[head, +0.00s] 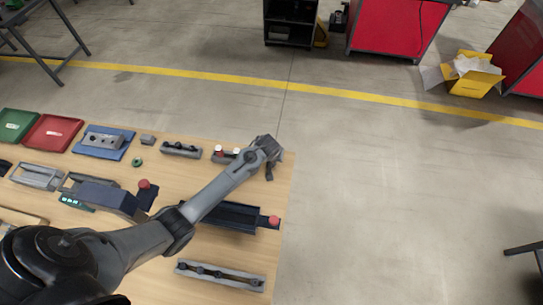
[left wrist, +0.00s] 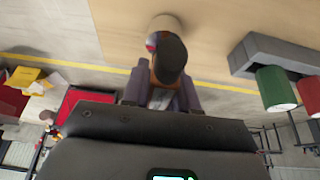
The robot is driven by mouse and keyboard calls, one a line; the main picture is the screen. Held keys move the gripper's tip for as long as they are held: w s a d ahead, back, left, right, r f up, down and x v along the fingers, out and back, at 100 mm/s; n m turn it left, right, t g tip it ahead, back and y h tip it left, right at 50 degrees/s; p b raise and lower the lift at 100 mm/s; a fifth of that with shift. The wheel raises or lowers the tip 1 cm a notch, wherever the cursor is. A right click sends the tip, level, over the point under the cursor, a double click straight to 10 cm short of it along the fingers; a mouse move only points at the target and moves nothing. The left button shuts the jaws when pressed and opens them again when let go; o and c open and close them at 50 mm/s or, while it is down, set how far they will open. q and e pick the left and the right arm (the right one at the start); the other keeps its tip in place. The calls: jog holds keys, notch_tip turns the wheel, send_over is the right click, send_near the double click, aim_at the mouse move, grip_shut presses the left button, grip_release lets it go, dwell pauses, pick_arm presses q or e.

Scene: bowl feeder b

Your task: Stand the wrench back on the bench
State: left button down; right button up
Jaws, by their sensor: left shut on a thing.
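My left gripper (head: 269,172) is at the right end of the wooden bench (head: 283,200), pointing down. In the left wrist view, its fingers (left wrist: 164,95) are shut on a dark, round-ended thing with an orange-brown side, which I take to be the wrench (left wrist: 171,60). Its full shape and its far end are hidden, and I cannot tell whether it touches the bench. A pale round piece with a bit of red and blue shows just behind it. The bench top (left wrist: 215,22) fills the upper part of that view. My right gripper is not in view.
A dark tray (head: 235,217), a grey holder (head: 220,276) and a red bin (head: 52,133) are on the bench. Open floor lies right.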

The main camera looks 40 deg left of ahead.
pick_arm(q)
jog(key=shift+f, duration=0.2)
jog(key=c, duration=0.9)
grip_release()
jog(key=shift+r, duration=0.1)
